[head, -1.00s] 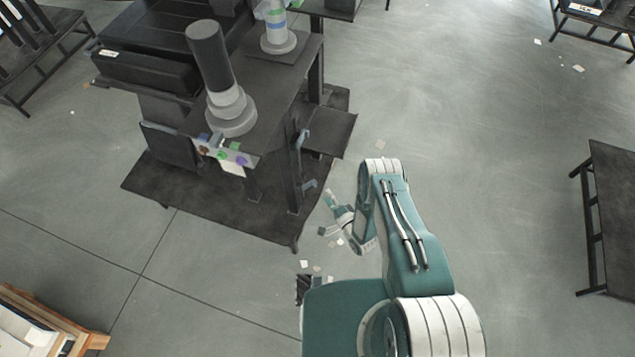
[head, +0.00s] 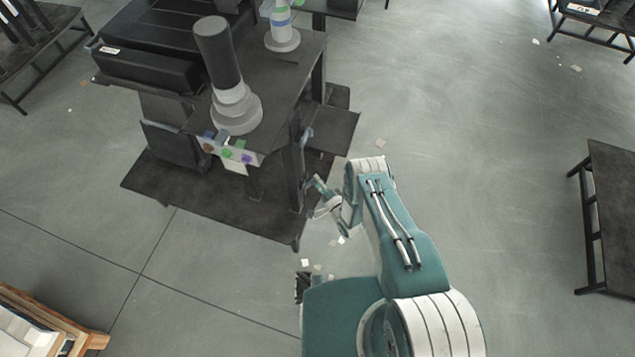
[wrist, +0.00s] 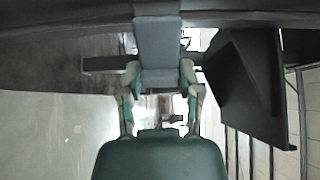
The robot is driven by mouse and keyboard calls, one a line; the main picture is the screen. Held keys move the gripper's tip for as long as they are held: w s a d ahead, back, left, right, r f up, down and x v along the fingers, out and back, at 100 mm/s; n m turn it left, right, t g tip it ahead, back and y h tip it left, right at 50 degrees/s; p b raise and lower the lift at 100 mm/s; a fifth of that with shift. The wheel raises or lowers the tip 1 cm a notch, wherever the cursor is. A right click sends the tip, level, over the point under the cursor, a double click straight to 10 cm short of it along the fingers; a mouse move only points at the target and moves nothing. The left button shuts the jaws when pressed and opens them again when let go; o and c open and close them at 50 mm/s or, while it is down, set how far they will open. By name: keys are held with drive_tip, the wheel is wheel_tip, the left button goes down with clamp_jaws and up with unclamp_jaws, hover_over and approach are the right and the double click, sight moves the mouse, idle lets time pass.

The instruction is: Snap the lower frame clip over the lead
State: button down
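My gripper (head: 317,198) is at the right side of the dark lift column, low on its post. In the wrist view my gripper (wrist: 160,82) has its two fingertips on either side of a grey-blue block, which looks like the lower frame clip (wrist: 158,48). The tips are very close to its sides. I cannot tell whether they press on it. In the head view my gripper covers that clip. A blue upper clip (head: 306,137) shows higher on the post. I cannot make out the lead.
The column stands on a dark base mat (head: 200,212). A dark plate (wrist: 243,85) juts down just right of my gripper in the wrist view. A dark table (head: 612,200) stands at the right. Open floor with paper scraps lies between.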

drive_tip(key=shift+f+y, duration=0.15)
drive_tip(key=shift+y, duration=0.15)
drive_tip(key=shift+w+a+n+g+y, duration=0.15)
drive_tip(key=shift+w+n+g+y, duration=0.05)
drive_tip(key=shift+n+g+y, duration=0.55)
drive_tip(key=g, duration=0.1)
drive_tip(key=n+g+y, duration=0.2)
drive_tip(key=shift+w+a+f+n+y, duration=0.1)
drive_tip(key=shift+w+a+n+y, duration=0.15)
drive_tip(key=shift+w+a, duration=0.1)
drive_tip(key=shift+n+g, duration=0.3)
drive_tip(key=shift+g, duration=0.25)
drive_tip(key=shift+f, duration=0.1)
drive_tip(key=shift+c, duration=1.6)
unclamp_jaws()
drive_tip(key=shift+o, duration=0.2)
drive_tip(key=shift+w+r, duration=0.15)
drive_tip(key=shift+r, duration=0.05)
